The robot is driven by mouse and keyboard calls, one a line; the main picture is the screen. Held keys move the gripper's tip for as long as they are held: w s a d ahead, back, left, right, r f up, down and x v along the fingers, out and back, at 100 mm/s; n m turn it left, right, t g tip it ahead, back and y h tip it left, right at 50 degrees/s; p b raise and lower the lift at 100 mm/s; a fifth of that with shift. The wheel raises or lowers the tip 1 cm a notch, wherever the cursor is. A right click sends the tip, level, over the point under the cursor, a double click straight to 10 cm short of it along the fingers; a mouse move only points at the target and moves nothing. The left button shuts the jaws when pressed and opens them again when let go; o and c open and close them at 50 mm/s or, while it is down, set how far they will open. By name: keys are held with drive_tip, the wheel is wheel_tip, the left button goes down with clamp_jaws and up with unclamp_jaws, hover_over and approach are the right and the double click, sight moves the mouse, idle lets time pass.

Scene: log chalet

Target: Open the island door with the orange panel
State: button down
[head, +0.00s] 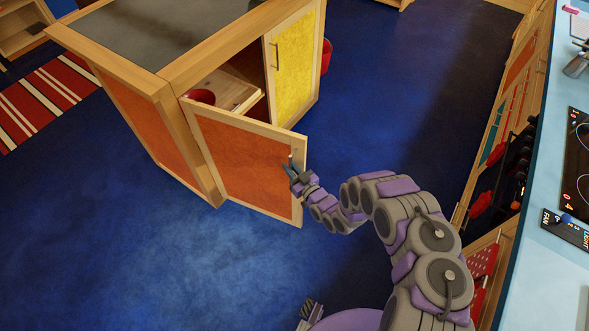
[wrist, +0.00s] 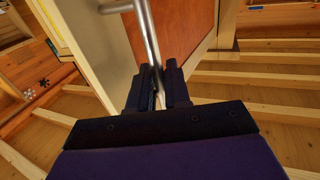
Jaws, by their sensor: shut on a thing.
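The island door with the orange panel (head: 240,160) stands swung out from the island (head: 170,50), with the cupboard's inside showing behind it. Its metal handle (wrist: 146,30) runs up and down near the door's free edge. My gripper (head: 291,170) is at that edge and shut on the handle. The wrist view shows both fingers (wrist: 160,85) closed around the lower part of the bar. The orange panel (wrist: 190,20) and pale frame lie behind the handle there.
A red bowl (head: 201,97) and a wooden board (head: 225,90) are inside the cupboard. A door with a yellow panel (head: 294,65) is closed beside the opening. Blue floor (head: 100,240) is clear left of the open door. The kitchen counter (head: 560,200) runs along the right.

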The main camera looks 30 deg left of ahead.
drive_tip(key=shift+s+a, duration=0.1)
drive_tip(key=shift+s, duration=0.2)
drive_tip(key=c, duration=1.5)
unclamp_jaws()
drive_tip(key=shift+o, duration=0.9)
drive_tip(key=shift+a, duration=0.2)
drive_tip(key=v, duration=1.7)
drive_tip(key=shift+d+b, duration=0.15)
drive_tip(key=shift+b, duration=0.3)
